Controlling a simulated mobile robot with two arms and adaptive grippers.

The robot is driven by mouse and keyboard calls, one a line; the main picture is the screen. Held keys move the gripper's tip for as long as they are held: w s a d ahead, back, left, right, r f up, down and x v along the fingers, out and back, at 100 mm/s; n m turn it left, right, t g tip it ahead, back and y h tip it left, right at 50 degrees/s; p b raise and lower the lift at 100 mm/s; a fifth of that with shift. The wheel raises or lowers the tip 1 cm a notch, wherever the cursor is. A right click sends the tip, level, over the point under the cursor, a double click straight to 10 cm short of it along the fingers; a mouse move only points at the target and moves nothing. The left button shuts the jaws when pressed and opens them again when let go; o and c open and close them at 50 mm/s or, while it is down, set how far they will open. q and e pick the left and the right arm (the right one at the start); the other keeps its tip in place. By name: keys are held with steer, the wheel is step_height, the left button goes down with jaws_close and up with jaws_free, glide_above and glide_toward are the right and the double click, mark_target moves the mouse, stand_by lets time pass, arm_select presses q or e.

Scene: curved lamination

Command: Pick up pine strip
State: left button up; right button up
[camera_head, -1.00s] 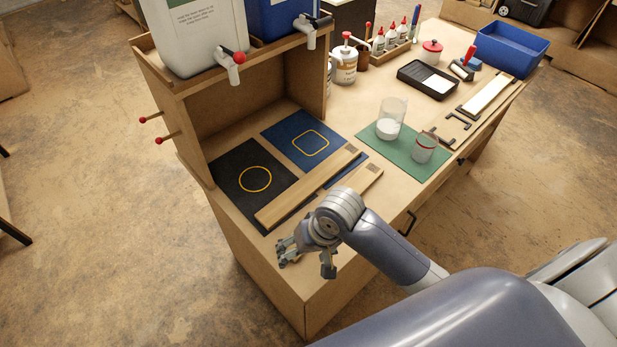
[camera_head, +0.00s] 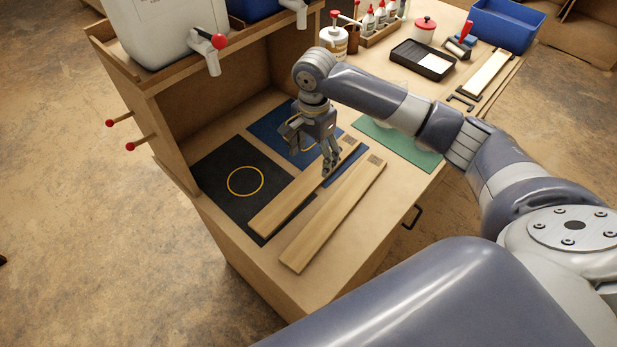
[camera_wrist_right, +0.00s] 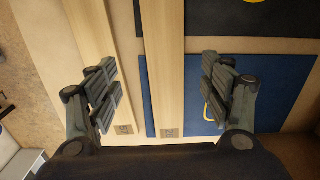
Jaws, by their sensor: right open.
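Two long pale pine strips lie side by side at the near end of the bench. One strip (camera_head: 287,204) lies across the edges of the dark mats; the other strip (camera_head: 333,216) lies to its right on bare wood. My right gripper (camera_head: 311,152) is open and empty, pointing down above the far part of the mat-side strip. In the right wrist view one strip (camera_wrist_right: 164,50) runs between the spread fingers, and the other strip (camera_wrist_right: 82,20) passes beside the left finger. No contact with a strip shows. My left gripper is not in view.
A black mat (camera_head: 222,203) with a yellow circle and a blue mat (camera_head: 268,133) lie beside the strips. A shelf with tapped containers (camera_head: 165,30) rises at the left. A green mat (camera_head: 400,140) lies partly behind my arm. A black tray (camera_head: 405,55) stands farther back.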

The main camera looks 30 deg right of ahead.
mark_target(310, 178)
step_height(310, 178, down, 3)
steer(key=shift+f, duration=0.1)
steer(key=f, duration=0.1)
steer(key=f+p, duration=0.1)
steer(key=f, duration=0.1)
steer(key=f+p, duration=0.1)
steer(key=shift+w+a+f, duration=0.25)
steer(key=shift+w, duration=0.05)
steer(key=shift+f, duration=0.4)
steer(key=c, duration=1.3)
